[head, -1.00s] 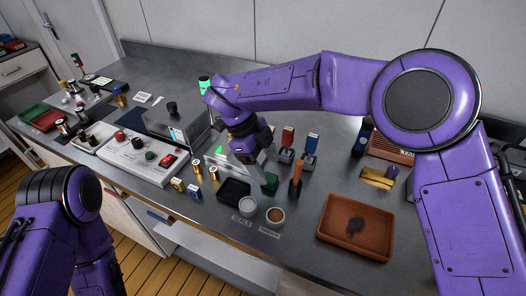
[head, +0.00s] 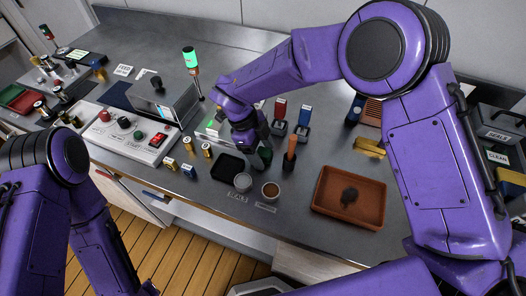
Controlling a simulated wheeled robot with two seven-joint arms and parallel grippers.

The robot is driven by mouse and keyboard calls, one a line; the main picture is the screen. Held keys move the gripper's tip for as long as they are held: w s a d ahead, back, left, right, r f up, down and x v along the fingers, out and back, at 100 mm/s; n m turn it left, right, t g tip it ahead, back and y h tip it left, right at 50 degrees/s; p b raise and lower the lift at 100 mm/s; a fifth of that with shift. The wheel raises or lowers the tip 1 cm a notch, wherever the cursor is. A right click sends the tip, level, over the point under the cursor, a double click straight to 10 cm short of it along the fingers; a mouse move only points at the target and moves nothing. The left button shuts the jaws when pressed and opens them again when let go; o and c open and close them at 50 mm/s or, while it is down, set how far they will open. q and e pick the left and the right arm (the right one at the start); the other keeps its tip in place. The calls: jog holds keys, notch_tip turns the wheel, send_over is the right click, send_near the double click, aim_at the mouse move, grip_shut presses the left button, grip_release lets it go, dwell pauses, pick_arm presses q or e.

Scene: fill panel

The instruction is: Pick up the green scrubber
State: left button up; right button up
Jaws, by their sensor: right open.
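The dark green scrubber (head: 263,157) stands on the grey counter in the head view, just behind the black square tray's right side. It is small and partly covered by my right gripper. My right gripper (head: 258,149) comes down from above, with its jaws open at the scrubber. I cannot tell whether the fingers touch it. My left arm is at the lower left; its gripper is out of the picture.
A brown-handled tool (head: 290,150) stands close right of the scrubber, with red (head: 279,117) and blue (head: 303,123) handled stamps behind. The black tray (head: 227,167), two small cups and an orange-brown tray (head: 373,215) are in front. A control panel (head: 130,135) lies left.

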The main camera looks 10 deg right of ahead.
jog(key=c, duration=1.1)
jog(key=shift+r, duration=0.1)
jog(key=shift+r+b, duration=0.35)
jog(key=shift+b, duration=0.1)
jog(key=s+a+r+b, duration=0.1)
jog(key=s+a+r, duration=0.1)
jog(key=a+r, duration=0.1)
jog(key=s+a+r+b, duration=0.1)
jog(key=s+a+r, duration=0.2)
jog(key=a+r, duration=0.1)
jog(key=s+a+r+b, duration=0.2)
jog(key=s+a+r, duration=0.1)
jog(key=a+r, duration=0.1)
jog(key=shift+a+r, duration=0.2)
jog(key=shift+r, duration=0.4)
